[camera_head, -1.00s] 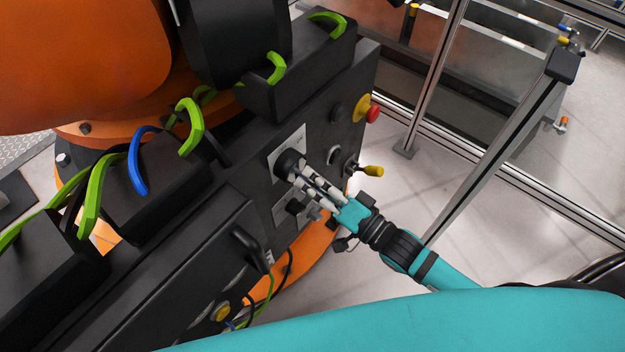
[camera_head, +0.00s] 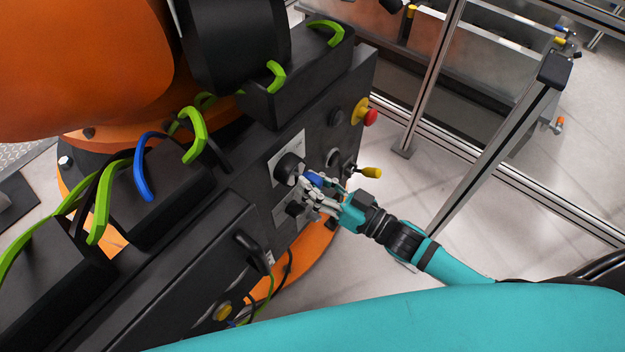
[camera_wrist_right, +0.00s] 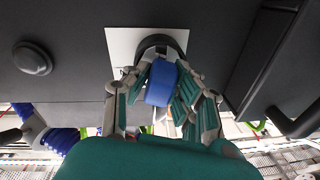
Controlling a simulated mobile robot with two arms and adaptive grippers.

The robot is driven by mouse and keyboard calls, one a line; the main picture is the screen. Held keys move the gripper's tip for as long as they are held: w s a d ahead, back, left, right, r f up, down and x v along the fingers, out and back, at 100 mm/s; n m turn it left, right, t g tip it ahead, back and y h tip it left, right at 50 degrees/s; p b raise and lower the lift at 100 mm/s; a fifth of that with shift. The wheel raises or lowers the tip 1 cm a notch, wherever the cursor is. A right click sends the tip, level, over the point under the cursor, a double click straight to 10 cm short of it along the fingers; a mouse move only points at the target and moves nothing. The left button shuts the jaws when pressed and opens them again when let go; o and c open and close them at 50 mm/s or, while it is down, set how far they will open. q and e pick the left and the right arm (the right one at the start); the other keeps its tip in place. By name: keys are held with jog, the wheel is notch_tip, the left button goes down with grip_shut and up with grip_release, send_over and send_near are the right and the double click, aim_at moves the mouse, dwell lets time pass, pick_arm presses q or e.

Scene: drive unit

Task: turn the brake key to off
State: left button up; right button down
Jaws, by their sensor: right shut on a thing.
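The brake key shows as a blue grip (camera_head: 315,179) in front of a round black switch body (camera_head: 289,168) on a pale plate of the dark drive unit. In the right wrist view the blue grip (camera_wrist_right: 160,84) sits between the fingers, with the black switch body (camera_wrist_right: 158,46) right behind it. My right gripper (camera_head: 318,190) is shut on the blue grip, its fingers bent around it. The fingers hide part of the key, so I cannot read its setting. My left gripper is not in view.
A yellow and red stop button (camera_head: 367,113) and a yellow-tipped lever (camera_head: 370,172) stick out just beyond my gripper. A black handle (camera_head: 252,250) is on the cabinet door nearer me. Metal fence posts (camera_head: 495,150) stand to the right, with clear floor between.

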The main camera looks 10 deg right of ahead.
jog(key=shift+n, duration=0.3)
jog(key=n+p, duration=0.1)
jog(key=n, duration=0.2)
jog(key=shift+d+r, duration=0.1)
jog(key=c, duration=1)
grip_release()
jog(key=shift+c, duration=0.2)
jog(key=r+v, duration=0.1)
jog(key=v, duration=1.1)
jog(key=shift+f, duration=0.35)
